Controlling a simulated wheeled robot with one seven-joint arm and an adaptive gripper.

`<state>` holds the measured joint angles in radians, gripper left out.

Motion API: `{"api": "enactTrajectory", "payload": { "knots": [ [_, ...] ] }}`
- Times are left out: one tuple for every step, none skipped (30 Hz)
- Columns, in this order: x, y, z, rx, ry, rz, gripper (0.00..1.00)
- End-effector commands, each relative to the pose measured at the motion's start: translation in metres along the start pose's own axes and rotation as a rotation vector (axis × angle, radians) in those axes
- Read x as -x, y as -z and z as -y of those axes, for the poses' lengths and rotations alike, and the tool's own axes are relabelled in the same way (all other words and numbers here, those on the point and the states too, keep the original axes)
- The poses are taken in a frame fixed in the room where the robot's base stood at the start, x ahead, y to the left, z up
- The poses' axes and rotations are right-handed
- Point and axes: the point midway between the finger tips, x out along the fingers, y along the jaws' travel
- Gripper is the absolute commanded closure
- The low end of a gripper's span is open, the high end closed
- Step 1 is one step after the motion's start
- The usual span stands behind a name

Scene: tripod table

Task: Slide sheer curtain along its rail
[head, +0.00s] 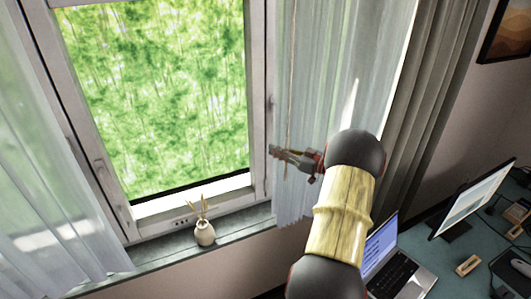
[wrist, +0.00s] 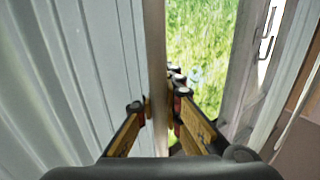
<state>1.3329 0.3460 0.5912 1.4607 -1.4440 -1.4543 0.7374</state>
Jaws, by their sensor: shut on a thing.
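A pale sheer curtain (head: 335,75) hangs in folds at the right of the window in the head view; it also fills the left of the wrist view (wrist: 65,75). A thin tan draw rod (head: 291,95) hangs at its left edge, and the same rod runs upright through the wrist view (wrist: 155,55). My gripper (head: 278,153) is at the rod's lower part. In the wrist view, its fingers (wrist: 160,112) are on either side of the rod, shut on it. Another sheer curtain (head: 45,185) hangs at the left of the window. The rail is out of view.
The window (head: 160,90) has a sill (head: 240,222) with a small vase of sticks (head: 204,233). A heavier grey curtain (head: 430,90) hangs to the right. A desk with a laptop (head: 395,270) and a monitor (head: 475,198) stands at the lower right.

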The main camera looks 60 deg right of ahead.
Motion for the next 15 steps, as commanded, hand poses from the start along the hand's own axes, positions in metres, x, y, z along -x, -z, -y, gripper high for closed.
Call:
{"api": "enactTrajectory", "payload": {
  "knots": [
    [0.0012, 0.0013, -0.0031, 0.002, -0.001, -0.001, 1.00],
    [0.0017, 0.0015, -0.0041, 0.003, -0.001, -0.001, 1.00],
    [0.0023, 0.0017, -0.0051, 0.003, -0.001, -0.001, 1.00],
    [0.0026, 0.0019, -0.0056, 0.003, -0.001, -0.002, 1.00],
    [0.0028, 0.0020, -0.0059, 0.004, -0.001, -0.002, 1.00],
    [0.0029, 0.0020, -0.0062, 0.004, -0.001, -0.002, 1.00],
    [0.0029, 0.0021, -0.0062, 0.004, -0.001, -0.002, 1.00],
    [0.0029, 0.0022, -0.0062, 0.004, -0.001, -0.002, 1.00],
    [0.0028, 0.0022, -0.0062, 0.004, -0.001, -0.002, 1.00],
    [0.0028, 0.0023, -0.0062, 0.004, -0.001, -0.002, 1.00],
    [0.0027, 0.0023, -0.0061, 0.004, -0.001, -0.002, 1.00],
    [0.0027, 0.0024, -0.0061, 0.004, -0.001, -0.002, 1.00],
    [0.0027, 0.0025, -0.0061, 0.004, -0.001, -0.002, 1.00],
    [0.0026, 0.0025, -0.0061, 0.004, -0.001, -0.002, 1.00],
    [0.0026, 0.0025, -0.0061, 0.004, -0.001, -0.002, 0.91]
  ]
}}
